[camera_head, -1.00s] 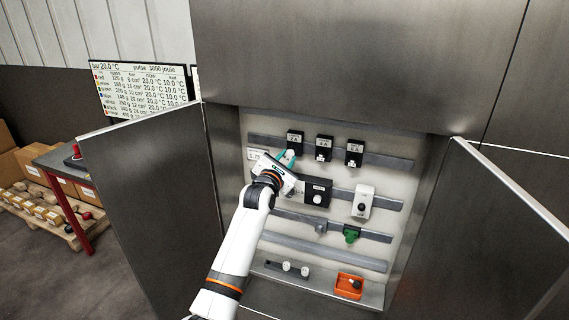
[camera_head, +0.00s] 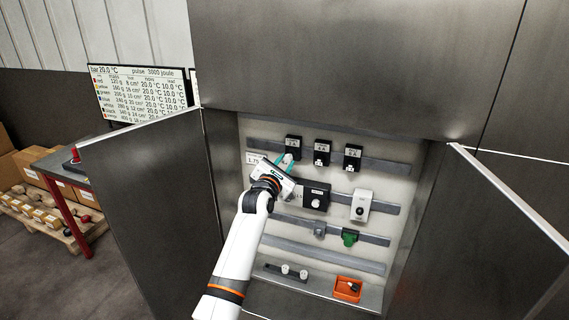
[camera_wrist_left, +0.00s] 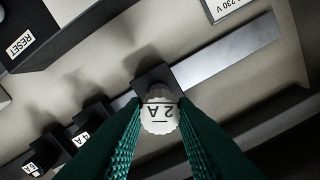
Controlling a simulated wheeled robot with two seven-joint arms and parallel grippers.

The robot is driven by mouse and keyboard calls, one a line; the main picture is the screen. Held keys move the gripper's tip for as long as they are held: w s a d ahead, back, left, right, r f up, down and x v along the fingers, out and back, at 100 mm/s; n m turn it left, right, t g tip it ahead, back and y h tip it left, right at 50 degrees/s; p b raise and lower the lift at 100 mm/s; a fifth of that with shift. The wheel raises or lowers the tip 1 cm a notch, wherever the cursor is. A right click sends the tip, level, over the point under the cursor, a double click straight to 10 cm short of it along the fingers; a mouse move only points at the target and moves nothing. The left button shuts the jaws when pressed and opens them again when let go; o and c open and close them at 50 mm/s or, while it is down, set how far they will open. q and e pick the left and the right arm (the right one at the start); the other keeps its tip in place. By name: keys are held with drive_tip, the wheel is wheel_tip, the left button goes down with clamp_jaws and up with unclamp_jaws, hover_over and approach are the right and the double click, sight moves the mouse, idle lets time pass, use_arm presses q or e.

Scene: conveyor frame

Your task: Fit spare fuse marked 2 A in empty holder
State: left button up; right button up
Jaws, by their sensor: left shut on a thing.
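My left gripper (camera_head: 287,161) has green fingers shut on a white ribbed fuse cap marked 2 A (camera_wrist_left: 160,110), which shows upside down in the left wrist view. The cap is in front of a black holder (camera_wrist_left: 152,76), the leftmost one (camera_head: 293,141) on the top rail in the head view. The gripper hides this holder's lower end in the head view. I cannot tell how deep the fuse sits in it. Two more black holders, the middle one (camera_head: 322,146) and the right one (camera_head: 353,153), have white parts at their lower ends. My right gripper is not in view.
Below stand a black box with a knob (camera_head: 316,196), a white device (camera_head: 361,205) and a green part (camera_head: 349,237). White caps (camera_head: 303,274) and an orange tray (camera_head: 347,290) sit on the bottom ledge. Open cabinet doors stand left (camera_head: 155,200) and right (camera_head: 500,230).

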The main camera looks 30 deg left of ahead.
use_arm(q)
drive_tip(key=shift+w, duration=0.2)
drive_tip(key=shift+b+x, duration=0.55)
drive_tip(key=shift+x, duration=0.6)
drive_tip(key=shift+w, duration=0.1)
drive_tip(key=shift+a, duration=0.1)
drive_tip(key=o, duration=1.1)
drive_tip(key=shift+w, duration=0.1)
drive_tip(key=shift+c, duration=0.2)
drive_tip(key=b+v, duration=0.1)
drive_tip(key=v, duration=1.1)
drive_tip(key=shift+b, duration=0.35)
